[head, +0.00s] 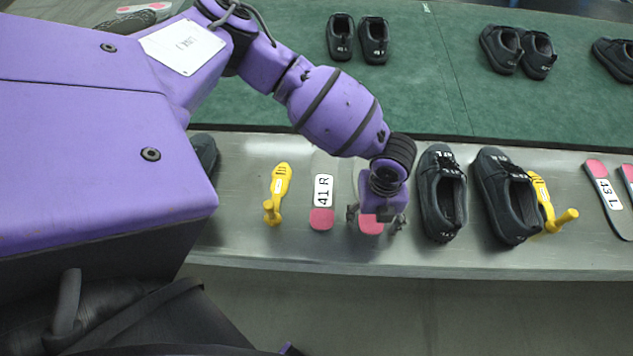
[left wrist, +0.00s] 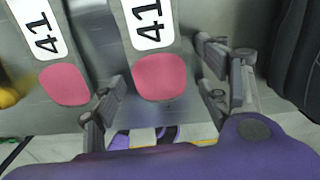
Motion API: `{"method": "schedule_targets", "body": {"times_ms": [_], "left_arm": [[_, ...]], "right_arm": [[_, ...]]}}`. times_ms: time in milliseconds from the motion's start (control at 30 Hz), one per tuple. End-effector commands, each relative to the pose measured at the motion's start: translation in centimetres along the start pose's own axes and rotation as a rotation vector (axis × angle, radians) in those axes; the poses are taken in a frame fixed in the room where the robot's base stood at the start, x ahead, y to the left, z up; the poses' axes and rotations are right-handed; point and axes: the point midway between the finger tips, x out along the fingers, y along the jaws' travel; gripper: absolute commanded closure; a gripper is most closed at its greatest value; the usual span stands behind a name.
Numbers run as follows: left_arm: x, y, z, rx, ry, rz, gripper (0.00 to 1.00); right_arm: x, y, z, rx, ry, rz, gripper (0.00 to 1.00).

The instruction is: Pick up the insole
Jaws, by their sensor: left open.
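My left gripper (head: 376,218) is open above an insole with a pink heel (head: 371,227), and it hides most of that insole in the head view. In the left wrist view this insole (left wrist: 160,77), with a white label reading 41, lies flat between the spread fingers of the left gripper (left wrist: 160,85). A second insole (head: 322,218), labelled 41 R, lies to its left; it also shows in the left wrist view (left wrist: 64,84). My right gripper is not in view.
The insoles lie on a grey metal belt (head: 300,250). A dark shoe pair (head: 440,200) stands close right of the gripper. Yellow shoe trees (head: 279,185) (head: 548,205) and more insoles (head: 605,190) are along the belt. Several shoes (head: 341,38) stand on the green surface (head: 420,90) behind.

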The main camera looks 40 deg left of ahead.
Motion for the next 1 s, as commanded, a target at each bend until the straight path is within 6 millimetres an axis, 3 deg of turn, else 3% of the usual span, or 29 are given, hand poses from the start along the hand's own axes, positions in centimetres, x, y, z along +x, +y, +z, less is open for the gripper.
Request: {"method": "schedule_targets", "body": {"times_ms": [167, 500, 833, 1000], "left_arm": [[0.2, 0.2, -0.1, -0.001, 0.003, 0.003, 0.31], [0.1, 0.1, -0.1, -0.001, 0.002, 0.002, 0.74], [-0.4, 0.0, 0.0, -0.001, 0.000, 0.000, 0.74], [-2.2, -0.1, 0.1, 0.000, -0.002, -0.002, 0.75]], "right_arm": [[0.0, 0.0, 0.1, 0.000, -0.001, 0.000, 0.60], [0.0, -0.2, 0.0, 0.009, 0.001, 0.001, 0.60], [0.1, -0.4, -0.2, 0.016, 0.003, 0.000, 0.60], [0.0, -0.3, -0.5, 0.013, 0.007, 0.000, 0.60]]}}
